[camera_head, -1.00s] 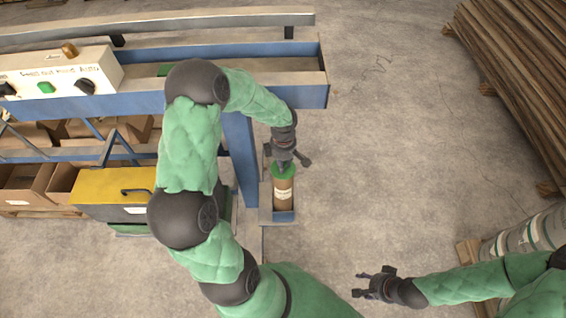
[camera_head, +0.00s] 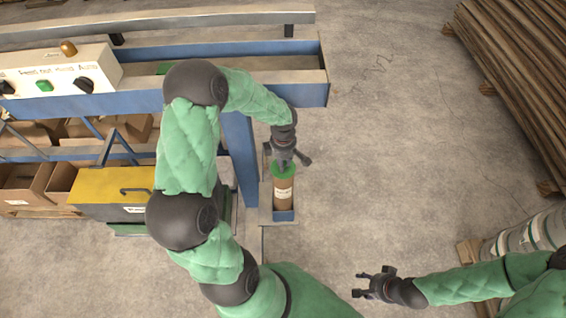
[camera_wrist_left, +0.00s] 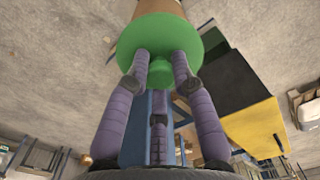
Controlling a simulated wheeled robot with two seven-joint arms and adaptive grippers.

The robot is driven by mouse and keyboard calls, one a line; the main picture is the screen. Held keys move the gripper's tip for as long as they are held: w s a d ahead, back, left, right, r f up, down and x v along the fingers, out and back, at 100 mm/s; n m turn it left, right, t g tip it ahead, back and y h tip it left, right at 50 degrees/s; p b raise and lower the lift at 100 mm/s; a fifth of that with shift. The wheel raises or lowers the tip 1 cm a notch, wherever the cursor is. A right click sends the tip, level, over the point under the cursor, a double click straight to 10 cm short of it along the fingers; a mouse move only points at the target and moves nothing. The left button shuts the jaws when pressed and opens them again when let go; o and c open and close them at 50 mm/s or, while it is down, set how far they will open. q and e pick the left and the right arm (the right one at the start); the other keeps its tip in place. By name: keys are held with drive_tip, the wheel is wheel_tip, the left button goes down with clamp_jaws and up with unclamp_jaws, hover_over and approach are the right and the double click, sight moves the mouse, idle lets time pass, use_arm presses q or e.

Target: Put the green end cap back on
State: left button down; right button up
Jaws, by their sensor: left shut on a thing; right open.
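The green end cap (camera_head: 283,169) sits at the upper end of a brown roll (camera_head: 283,193) with a white label. The roll stands in a small blue-and-grey holder (camera_head: 284,216) beside the machine's blue leg. My left gripper (camera_head: 284,160) is over the cap. In the left wrist view its fingers (camera_wrist_left: 160,72) are shut around the knob of the green cap (camera_wrist_left: 158,42), whose disc lies against the roll (camera_wrist_left: 158,8). Whether the cap is fully seated I cannot tell. My right gripper (camera_head: 362,284) is open and empty over the floor at lower right.
The blue machine frame (camera_head: 300,95) and its control panel (camera_head: 60,73) fill the upper left. A yellow-topped box (camera_head: 110,187) and cardboard boxes (camera_head: 25,183) are at left. Stacked timber (camera_head: 510,80) and wrapped rolls (camera_head: 525,235) are at right. The middle floor is clear.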

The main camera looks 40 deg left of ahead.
use_arm(q)
drive_tip(key=shift+f+b, duration=0.15)
drive_tip(key=shift+b, duration=1)
idle(2.0)
idle(0.4)
drive_tip(key=shift+c, duration=2.4)
unclamp_jaws()
drive_tip(key=shift+r+p, duration=1.8)
drive_tip(key=shift+r, duration=1.75)
clamp_jaws()
